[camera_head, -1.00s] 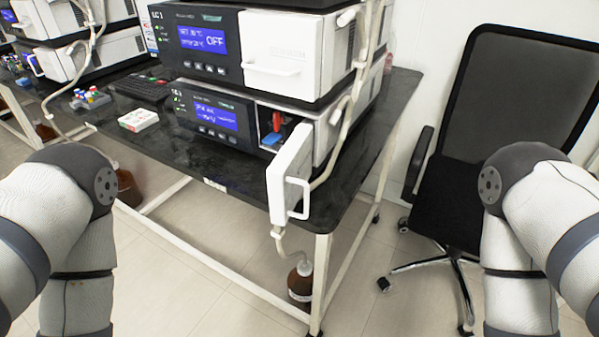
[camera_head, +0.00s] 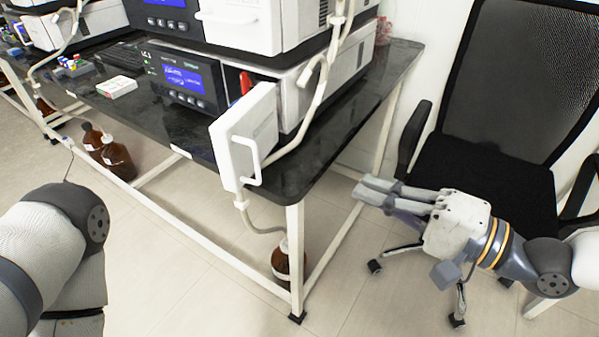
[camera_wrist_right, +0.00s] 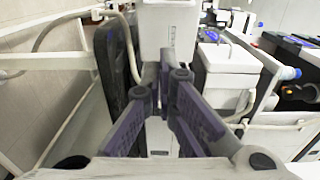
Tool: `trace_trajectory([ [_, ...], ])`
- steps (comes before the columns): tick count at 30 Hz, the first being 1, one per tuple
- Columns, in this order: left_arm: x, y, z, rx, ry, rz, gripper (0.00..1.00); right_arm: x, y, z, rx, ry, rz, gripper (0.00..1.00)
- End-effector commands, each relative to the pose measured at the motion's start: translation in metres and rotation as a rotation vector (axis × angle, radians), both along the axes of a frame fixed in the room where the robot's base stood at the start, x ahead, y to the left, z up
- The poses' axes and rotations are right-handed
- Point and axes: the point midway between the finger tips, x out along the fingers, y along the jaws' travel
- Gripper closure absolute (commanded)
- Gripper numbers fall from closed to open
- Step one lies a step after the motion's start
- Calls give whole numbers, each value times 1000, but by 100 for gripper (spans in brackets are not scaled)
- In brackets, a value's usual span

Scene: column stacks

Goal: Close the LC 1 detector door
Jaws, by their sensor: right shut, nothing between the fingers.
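The LC 1 detector door (camera_head: 246,135) is a white panel with a white handle (camera_head: 249,162). It stands swung open, jutting out past the front of the lower black-fronted unit (camera_head: 182,78) with a blue screen. A red part shows in the opening behind it. My right gripper (camera_head: 366,188) is to the right of the door, beyond the table's right edge, well apart from the door. Its fingers are together and empty, pointing left. In the right wrist view the fingertips (camera_wrist_right: 165,72) meet in front of a white surface that I cannot identify surely. My left gripper is out of view.
The dark tabletop (camera_head: 345,133) stands on white legs, with brown bottles (camera_head: 118,158) below. A pale tube (camera_head: 318,98) hangs beside the door. A black chair (camera_head: 490,140) stands behind my right gripper. The floor in front of the table is clear.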

Motion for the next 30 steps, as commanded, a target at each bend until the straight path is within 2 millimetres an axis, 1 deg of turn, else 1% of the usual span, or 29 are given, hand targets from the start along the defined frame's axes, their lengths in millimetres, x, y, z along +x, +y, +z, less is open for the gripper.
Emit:
trace_trajectory([
  [2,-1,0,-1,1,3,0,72,4,1,6,13,-17,2,100],
  [5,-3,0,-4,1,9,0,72,11,12,5,11,-16,6,100],
  [10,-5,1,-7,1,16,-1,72,33,43,5,11,-15,7,100],
  [17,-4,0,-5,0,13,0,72,62,82,6,11,-17,6,100],
  [18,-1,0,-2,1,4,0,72,59,90,8,12,-16,8,100],
  [21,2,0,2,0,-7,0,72,57,104,9,11,-18,5,100],
  [24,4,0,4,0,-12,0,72,56,113,8,10,-18,3,100],
  [30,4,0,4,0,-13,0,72,56,118,6,11,-15,0,100],
])
